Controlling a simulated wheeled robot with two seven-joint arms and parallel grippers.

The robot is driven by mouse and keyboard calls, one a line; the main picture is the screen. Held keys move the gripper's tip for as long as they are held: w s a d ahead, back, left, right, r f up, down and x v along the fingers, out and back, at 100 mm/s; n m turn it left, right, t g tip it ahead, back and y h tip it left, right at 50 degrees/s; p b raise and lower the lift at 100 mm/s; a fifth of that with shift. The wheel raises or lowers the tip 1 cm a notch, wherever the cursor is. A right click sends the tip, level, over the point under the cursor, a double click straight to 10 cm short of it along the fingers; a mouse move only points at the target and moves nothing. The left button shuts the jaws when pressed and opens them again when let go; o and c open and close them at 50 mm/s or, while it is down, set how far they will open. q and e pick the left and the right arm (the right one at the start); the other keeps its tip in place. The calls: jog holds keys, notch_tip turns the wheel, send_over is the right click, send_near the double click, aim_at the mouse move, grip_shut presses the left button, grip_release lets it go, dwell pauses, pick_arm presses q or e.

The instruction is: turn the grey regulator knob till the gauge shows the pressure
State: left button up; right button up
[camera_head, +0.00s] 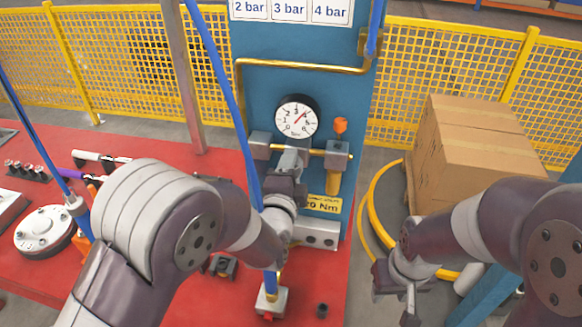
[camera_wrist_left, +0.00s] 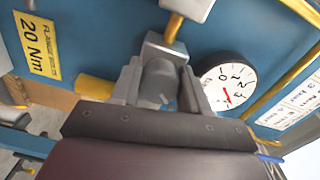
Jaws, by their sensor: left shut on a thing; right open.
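The grey regulator knob (camera_wrist_left: 159,82) sits on the blue panel below the gauge. My left gripper (camera_wrist_left: 161,88) is shut on it, one finger on each side. In the head view this gripper (camera_head: 290,165) is in front of the knob and mostly hides it. The round white gauge (camera_head: 297,117) has a black rim and a red needle pointing up and right, a little past the 3. The gauge also shows in the wrist view (camera_wrist_left: 229,80), tilted. My right gripper (camera_head: 398,290) is open and empty, low at the right, away from the panel.
White cards (camera_head: 289,10) reading 2 bar, 3 bar and 4 bar are at the panel's top. Brass pipe (camera_head: 300,67) runs above the gauge, and an orange-topped valve (camera_head: 340,125) is to its right. A blue hose hangs left of the gauge. A cardboard box (camera_head: 475,145) stands at right.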

pick_arm(q)
jog(key=o, duration=1)
jog(key=shift+o, duration=0.2)
jog(key=shift+s, duration=0.15)
jog(key=s+a+b, duration=0.2)
jog(key=s, duration=1)
jog(key=shift+s+a+r, duration=0.15)
jog(key=shift+a+r, duration=0.05)
jog(key=shift+a, duration=0.05)
